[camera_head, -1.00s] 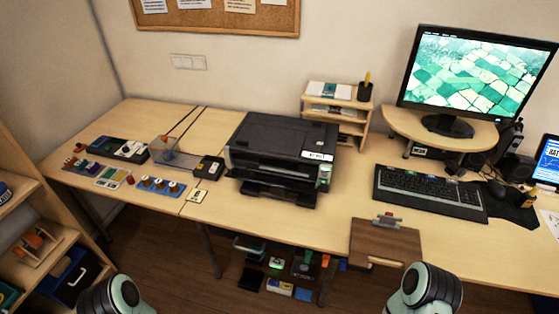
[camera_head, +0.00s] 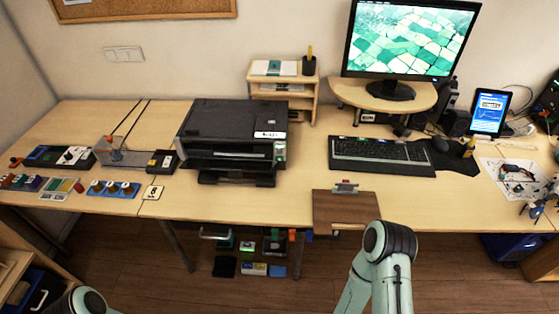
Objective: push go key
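I cannot make out a key marked go. A dark keyboard (camera_head: 382,156) lies in front of the monitor, with a few small coloured marks along its top edge; its lettering is too small to read. At the left end of the desk is a dark device (camera_head: 60,157) with a white panel and a small red part. A blue strip with several round brass-coloured knobs (camera_head: 113,189) lies in front of it. My left and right arms show only as rounded links at the bottom edge. Both grippers are out of view.
A black printer (camera_head: 232,140) stands mid-desk. A brown board (camera_head: 343,210) with a small clamp lies at the front edge, just beyond my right arm. A monitor (camera_head: 412,40), a tablet (camera_head: 489,111) and a white sheet with small parts (camera_head: 517,178) are on the right.

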